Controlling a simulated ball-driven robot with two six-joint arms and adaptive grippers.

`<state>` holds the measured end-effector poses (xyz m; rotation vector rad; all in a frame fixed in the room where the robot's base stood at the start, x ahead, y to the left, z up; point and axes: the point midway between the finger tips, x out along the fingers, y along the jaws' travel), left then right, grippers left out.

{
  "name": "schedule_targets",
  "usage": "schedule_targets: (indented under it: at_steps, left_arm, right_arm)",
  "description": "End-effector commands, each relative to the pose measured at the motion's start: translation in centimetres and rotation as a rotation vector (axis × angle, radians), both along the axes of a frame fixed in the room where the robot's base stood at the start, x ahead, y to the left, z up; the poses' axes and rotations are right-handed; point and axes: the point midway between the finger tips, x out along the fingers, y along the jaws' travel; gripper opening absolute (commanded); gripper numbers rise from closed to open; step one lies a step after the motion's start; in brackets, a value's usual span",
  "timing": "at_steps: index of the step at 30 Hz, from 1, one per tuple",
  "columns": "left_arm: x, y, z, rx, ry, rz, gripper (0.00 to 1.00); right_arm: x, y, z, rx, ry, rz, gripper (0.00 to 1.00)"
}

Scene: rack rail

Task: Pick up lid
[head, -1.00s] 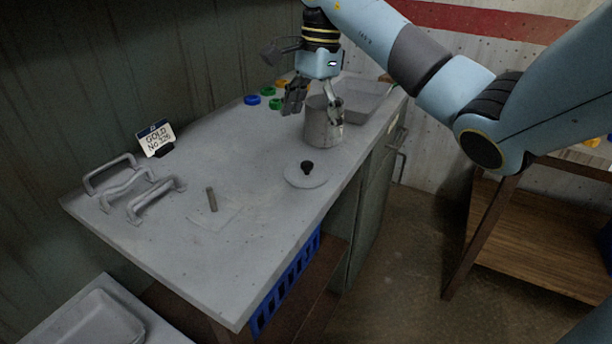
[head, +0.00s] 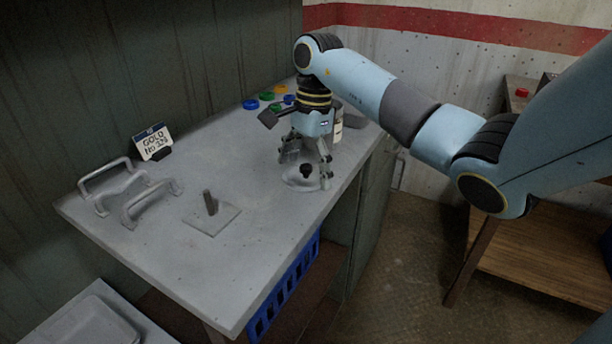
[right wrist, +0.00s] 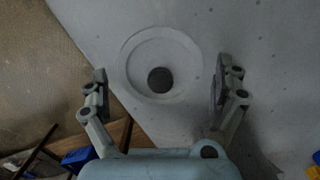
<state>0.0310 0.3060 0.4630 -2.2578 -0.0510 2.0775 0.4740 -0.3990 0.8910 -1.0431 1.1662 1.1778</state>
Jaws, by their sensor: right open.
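The lid (head: 298,183) is a flat grey disc with a black knob (head: 306,170) at its middle. It lies on the grey worktop near the front right edge. In the right wrist view the lid (right wrist: 137,52) sits between my fingers, its dark knob (right wrist: 160,79) facing the camera. My right gripper (head: 307,172) is open above the lid, one finger on each side, and no contact shows. The gripper also shows in the right wrist view (right wrist: 158,92). The pot (head: 338,124) stands behind the gripper and is mostly hidden. My left gripper is out of view.
A plate with an upright peg (head: 212,222) and several grey handles (head: 130,192) lie to the left. A sign (head: 153,142) stands at the back. Coloured caps (head: 266,96) lie farther back. The worktop's front middle is clear.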

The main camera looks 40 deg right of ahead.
Motion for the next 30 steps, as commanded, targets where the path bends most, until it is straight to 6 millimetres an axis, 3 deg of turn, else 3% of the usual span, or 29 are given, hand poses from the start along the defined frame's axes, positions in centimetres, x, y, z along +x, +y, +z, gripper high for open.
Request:
schedule_targets:
  at_steps: [2, 20, 24, 30]
  left_arm:
    - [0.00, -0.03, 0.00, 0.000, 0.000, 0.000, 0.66]
    - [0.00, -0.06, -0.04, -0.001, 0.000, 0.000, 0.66]
    - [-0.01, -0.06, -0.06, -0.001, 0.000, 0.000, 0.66]
    - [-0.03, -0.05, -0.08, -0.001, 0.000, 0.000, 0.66]
  right_arm:
    - [0.01, 0.00, 0.02, 0.000, 0.000, 0.000, 0.84]
    - [-0.20, 0.02, -0.27, 0.002, 0.007, -0.001, 0.06]
    - [-0.24, 0.02, -0.37, 0.002, 0.008, -0.002, 0.00]
    - [-0.26, 0.00, -0.47, 0.001, 0.009, -0.003, 0.00]
